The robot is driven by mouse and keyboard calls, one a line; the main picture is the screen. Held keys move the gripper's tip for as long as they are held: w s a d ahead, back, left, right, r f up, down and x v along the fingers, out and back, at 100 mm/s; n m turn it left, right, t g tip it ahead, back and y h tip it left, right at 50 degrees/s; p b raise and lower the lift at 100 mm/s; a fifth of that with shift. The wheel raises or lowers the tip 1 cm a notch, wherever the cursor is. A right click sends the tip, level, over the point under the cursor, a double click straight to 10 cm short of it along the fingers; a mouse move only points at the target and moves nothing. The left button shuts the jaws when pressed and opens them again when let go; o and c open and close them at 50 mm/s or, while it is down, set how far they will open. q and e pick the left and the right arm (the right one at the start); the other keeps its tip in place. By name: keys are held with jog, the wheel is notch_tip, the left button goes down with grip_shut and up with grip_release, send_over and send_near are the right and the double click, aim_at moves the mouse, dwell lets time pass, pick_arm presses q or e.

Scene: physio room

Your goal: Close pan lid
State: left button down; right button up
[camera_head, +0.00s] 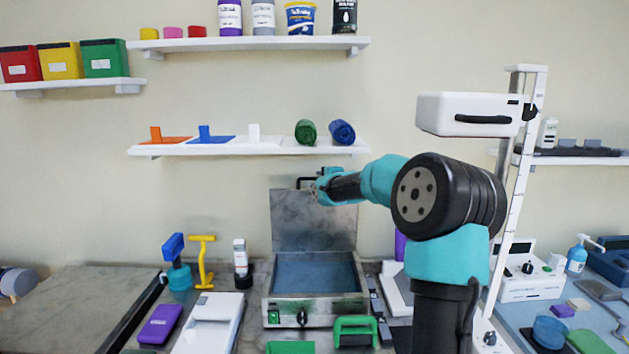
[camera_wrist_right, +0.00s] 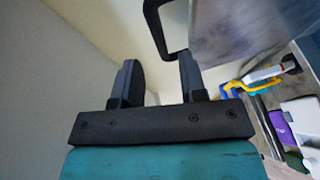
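The pan (camera_head: 313,310) is a grey metal box on the table with a blue-grey interior, a green switch and a black knob. Its lid (camera_head: 300,225) stands open and upright at the back, with a black handle (camera_head: 302,181) at its top edge. My right gripper (camera_head: 318,187) is beside the upper right of the lid, near the handle. In the right wrist view the gripper (camera_wrist_right: 160,75) is open with nothing between its fingers. The handle (camera_wrist_right: 152,25) and lid (camera_wrist_right: 235,30) lie just beyond the fingertips; whether they touch is unclear. My left gripper is not in view.
A shelf (camera_head: 250,149) with rolls and flat items hangs above the lid. Blue and yellow tools (camera_head: 203,262) and a white-capped bottle (camera_head: 241,264) stand left of the pan. Green-handled blocks (camera_head: 355,330) lie in front. A white frame (camera_head: 508,200) rises at right.

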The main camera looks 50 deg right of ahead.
jog(key=x, duration=0.6)
jog(key=shift+w+d, duration=0.1)
jog(key=shift+w, duration=0.2)
grip_shut()
